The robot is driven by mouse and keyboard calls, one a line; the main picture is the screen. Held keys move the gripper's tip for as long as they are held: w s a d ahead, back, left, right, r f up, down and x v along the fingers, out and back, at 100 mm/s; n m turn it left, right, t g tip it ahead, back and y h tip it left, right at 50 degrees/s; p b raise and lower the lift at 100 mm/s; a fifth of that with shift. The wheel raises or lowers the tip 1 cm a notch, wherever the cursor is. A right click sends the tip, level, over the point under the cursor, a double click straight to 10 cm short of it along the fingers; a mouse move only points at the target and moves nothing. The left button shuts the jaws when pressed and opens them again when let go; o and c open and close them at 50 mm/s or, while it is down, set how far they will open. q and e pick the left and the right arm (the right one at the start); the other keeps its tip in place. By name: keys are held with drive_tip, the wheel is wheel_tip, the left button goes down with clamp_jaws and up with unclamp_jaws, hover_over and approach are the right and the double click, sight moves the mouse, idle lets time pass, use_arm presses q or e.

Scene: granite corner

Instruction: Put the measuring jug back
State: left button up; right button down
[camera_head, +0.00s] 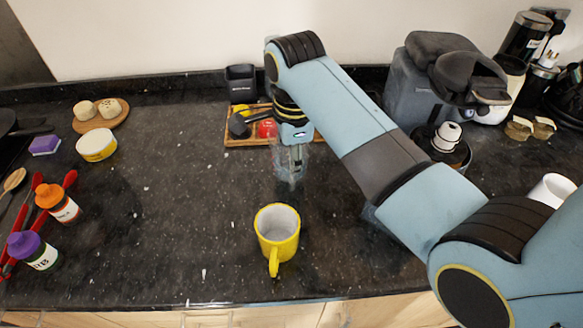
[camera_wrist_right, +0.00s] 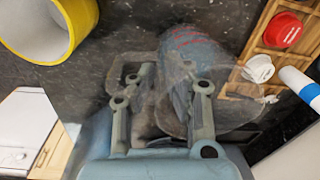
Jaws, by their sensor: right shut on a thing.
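The clear measuring jug (camera_head: 289,172) is in the middle of the counter in the head view, behind the yellow mug and in front of the wooden tray. My right gripper (camera_head: 291,150) comes down on it from above and is shut on it. In the right wrist view the see-through jug (camera_wrist_right: 192,62), with red markings, lies between and beyond the fingers of my right gripper (camera_wrist_right: 160,95). I cannot tell whether the jug touches the counter. My left gripper is not in view.
A yellow mug (camera_head: 278,238) stands close in front of the jug. A wooden tray (camera_head: 233,141) with small items is behind it. Orange-capped (camera_head: 58,203) and purple-capped (camera_head: 33,251) bottles stand left. A grey appliance (camera_head: 420,85) stands back right. The left-centre counter is clear.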

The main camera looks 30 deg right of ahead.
wheel_tip(320, 180, down, 4)
drive_tip(key=shift+r, duration=0.2)
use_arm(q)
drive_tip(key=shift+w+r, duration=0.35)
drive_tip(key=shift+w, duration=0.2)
use_arm(e)
drive_tip(key=shift+f, duration=0.1)
drive_tip(key=c, duration=1.4)
unclamp_jaws()
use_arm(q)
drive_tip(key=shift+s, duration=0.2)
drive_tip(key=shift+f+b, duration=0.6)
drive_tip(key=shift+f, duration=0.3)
use_arm(e)
drive_tip(key=r, duration=1.2)
drive_tip(key=shift+s+a+r, duration=0.1)
drive_tip(key=shift+s, duration=0.25)
